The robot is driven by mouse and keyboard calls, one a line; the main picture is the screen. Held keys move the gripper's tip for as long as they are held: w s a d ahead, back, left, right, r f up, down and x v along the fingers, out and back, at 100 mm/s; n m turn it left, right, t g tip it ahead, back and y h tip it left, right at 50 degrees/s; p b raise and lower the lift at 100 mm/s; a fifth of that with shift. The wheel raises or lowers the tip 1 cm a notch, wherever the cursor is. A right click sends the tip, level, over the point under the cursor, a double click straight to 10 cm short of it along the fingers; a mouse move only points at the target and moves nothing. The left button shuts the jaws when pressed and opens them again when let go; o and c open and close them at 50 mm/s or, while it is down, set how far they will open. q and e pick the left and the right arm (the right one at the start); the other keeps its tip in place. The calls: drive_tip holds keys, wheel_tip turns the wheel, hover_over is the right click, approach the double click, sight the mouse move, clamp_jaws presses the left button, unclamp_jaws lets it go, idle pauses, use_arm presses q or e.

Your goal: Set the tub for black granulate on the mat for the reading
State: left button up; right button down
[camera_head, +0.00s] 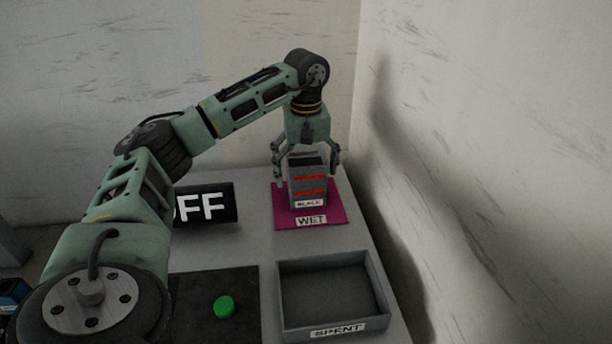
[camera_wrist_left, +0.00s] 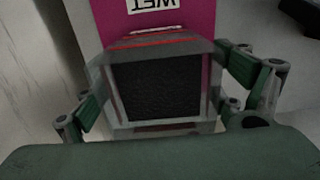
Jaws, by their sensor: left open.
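The tub for black granulate (camera_head: 308,188) is grey with red bands and a label reading BLACK. It stands upright on the magenta mat (camera_head: 336,210), which carries a WET label. My left gripper (camera_head: 307,177) is open, with its fingers on either side of the tub from above. In the left wrist view the tub (camera_wrist_left: 160,88) shows dark granulate inside, between the spread fingers. The mat (camera_wrist_left: 205,18) lies beyond it there. Whether the fingers touch the tub is not clear. My right gripper is not in view.
A grey tray labelled SPENT (camera_head: 335,290) stands empty at the front right. A dark panel (camera_head: 190,300) with a green button (camera_head: 224,307) is to its left. A black sign reading FF (camera_head: 210,205) stands left of the mat, partly behind my arm. A wall rises on the right.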

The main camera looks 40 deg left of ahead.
use_arm(q)
wheel_tip(320, 180, up, 11)
drive_tip(key=shift+f+p, duration=0.15)
drive_tip(key=shift+p, duration=0.25)
